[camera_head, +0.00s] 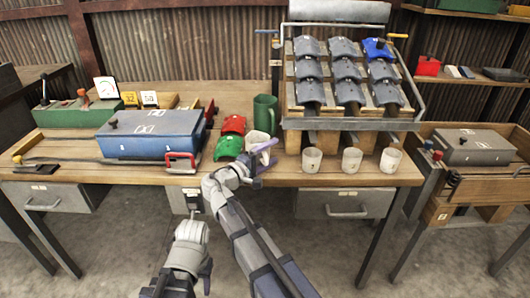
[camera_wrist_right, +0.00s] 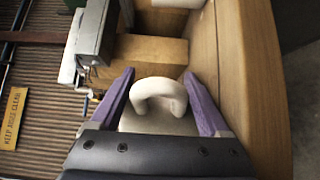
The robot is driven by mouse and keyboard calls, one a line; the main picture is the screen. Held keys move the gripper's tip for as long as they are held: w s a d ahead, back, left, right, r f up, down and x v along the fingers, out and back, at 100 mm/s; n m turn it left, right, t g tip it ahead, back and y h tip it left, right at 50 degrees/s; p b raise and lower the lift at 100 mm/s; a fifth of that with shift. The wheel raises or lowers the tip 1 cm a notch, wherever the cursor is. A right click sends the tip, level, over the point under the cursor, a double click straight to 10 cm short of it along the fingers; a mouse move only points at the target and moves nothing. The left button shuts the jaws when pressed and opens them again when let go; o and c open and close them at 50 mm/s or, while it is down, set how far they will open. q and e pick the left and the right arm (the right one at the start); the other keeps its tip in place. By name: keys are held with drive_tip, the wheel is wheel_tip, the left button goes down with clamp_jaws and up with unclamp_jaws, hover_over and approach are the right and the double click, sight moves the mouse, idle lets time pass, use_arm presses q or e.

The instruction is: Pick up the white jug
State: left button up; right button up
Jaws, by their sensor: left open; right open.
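The white jug (camera_head: 257,138) stands on the workbench, left of the rack and just in front of the green jug. My right gripper (camera_head: 262,160) is at its near side and hides part of it. In the right wrist view, the open purple fingers (camera_wrist_right: 168,103) stand on either side of the jug's pale loop handle (camera_wrist_right: 158,90), with a gap on both sides. Part of the jug's body shows below the handle. My left gripper (camera_head: 180,284) is low in front of the bench, away from the jug; its purple fingers are apart and empty.
The green jug (camera_head: 265,113) stands close behind. A green cover (camera_head: 228,147) and red cover (camera_head: 233,124) lie left. Three white cups (camera_head: 311,159) stand below the rack (camera_head: 345,124). A blue case (camera_head: 152,134) sits left. Bare bench front (camera_head: 330,178) is clear.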

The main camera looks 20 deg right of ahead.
clamp_jaws()
idle(0.5)
